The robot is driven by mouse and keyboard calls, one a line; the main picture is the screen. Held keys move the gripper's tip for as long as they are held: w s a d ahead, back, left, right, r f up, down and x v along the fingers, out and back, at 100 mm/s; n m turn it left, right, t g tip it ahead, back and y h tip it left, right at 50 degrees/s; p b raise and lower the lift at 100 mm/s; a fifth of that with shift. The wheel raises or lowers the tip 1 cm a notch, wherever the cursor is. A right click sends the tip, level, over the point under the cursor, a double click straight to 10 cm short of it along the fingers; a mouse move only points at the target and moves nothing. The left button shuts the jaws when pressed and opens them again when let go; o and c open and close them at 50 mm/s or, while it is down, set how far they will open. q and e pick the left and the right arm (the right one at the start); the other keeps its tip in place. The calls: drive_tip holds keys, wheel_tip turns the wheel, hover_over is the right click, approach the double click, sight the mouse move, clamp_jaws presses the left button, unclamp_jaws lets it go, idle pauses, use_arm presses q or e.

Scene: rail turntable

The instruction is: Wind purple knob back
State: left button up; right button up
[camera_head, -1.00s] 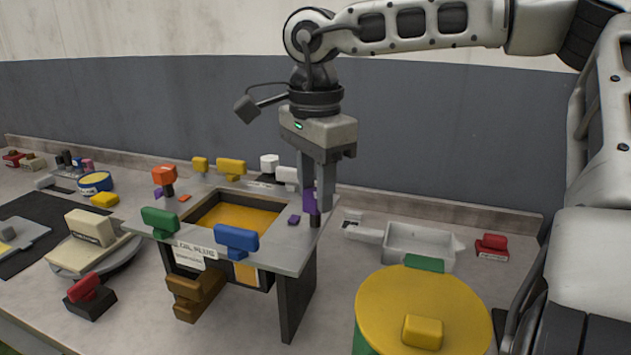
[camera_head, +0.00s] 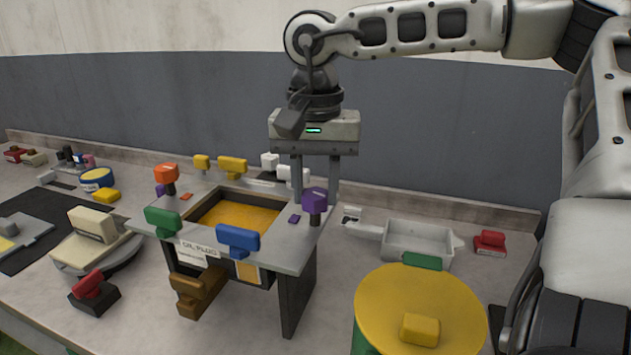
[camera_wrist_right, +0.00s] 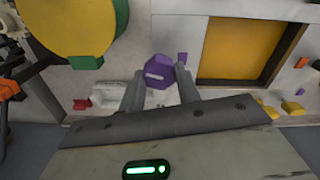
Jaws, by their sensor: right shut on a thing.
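The purple knob (camera_head: 314,202) stands upright on a dark post at the right corner of the grey table-like frame (camera_head: 290,258). It also shows in the right wrist view as a purple block (camera_wrist_right: 158,70) with a white mark. My right gripper (camera_head: 316,188) points straight down over that corner. Its two fingers stand left and right of the knob in the head view. In the right wrist view the right gripper (camera_wrist_right: 160,84) is shut on the knob, with a finger on each side. My left gripper is not in view.
A blue knob (camera_head: 238,239), a green knob (camera_head: 163,221) and an orange knob (camera_head: 166,174) stand on the same frame. A yellow-topped drum (camera_head: 450,300) is at the front right. A grey tray (camera_head: 418,238) lies behind it.

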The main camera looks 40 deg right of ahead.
sight(315, 193)
drive_tip(key=shift+r+n, duration=0.1)
drive_tip(key=shift+n, duration=0.9)
drive_tip(key=o, duration=1)
wheel_tip(315, 193, up, 16)
drive_tip(key=shift+f, duration=0.1)
